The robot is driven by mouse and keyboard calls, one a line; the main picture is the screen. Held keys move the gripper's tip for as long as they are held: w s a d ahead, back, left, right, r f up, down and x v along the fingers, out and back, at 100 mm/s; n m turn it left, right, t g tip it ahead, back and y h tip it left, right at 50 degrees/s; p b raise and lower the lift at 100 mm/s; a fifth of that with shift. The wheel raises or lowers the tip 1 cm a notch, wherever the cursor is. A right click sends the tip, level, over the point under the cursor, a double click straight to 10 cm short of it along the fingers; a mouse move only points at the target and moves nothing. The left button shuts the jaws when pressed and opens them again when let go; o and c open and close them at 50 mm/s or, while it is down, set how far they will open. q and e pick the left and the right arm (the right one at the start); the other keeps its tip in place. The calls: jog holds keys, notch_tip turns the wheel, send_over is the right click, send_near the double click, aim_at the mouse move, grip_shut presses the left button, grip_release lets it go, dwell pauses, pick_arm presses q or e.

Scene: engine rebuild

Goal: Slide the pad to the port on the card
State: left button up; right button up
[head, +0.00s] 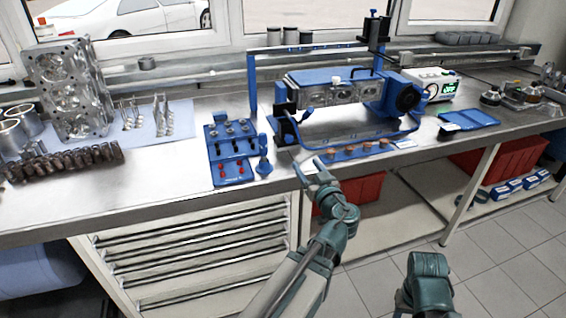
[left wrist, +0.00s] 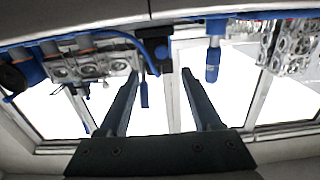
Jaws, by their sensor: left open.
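The cylinder head (head: 340,93) is mounted in a blue test fixture (head: 252,85) on the bench; it also shows upside down in the left wrist view (left wrist: 92,66). In front of it is a blue strip (head: 341,157) with several round brown pads (head: 353,148). A small white card (head: 405,143) lies by the strip's right end; its print is too small to read, and I cannot make out which port it names. My left gripper (head: 311,172) is open and empty at the bench's front edge, short of the fixture. My right arm shows at lower right, without its fingers.
A blue panel (head: 231,152) with red knobs stands left of the fixture. A white meter (head: 431,84) and blue tray (head: 468,119) are to the right. Red bins (head: 350,194) sit below the bench.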

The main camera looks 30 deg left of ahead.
aim_at(290, 141)
pick_arm(q)
jog(key=x, duration=1.3)
jog(key=shift+w+a+r, duration=0.2)
jog(key=shift+a+r, duration=0.05)
jog(key=shift+a, duration=0.1)
grip_shut()
dwell(1.1)
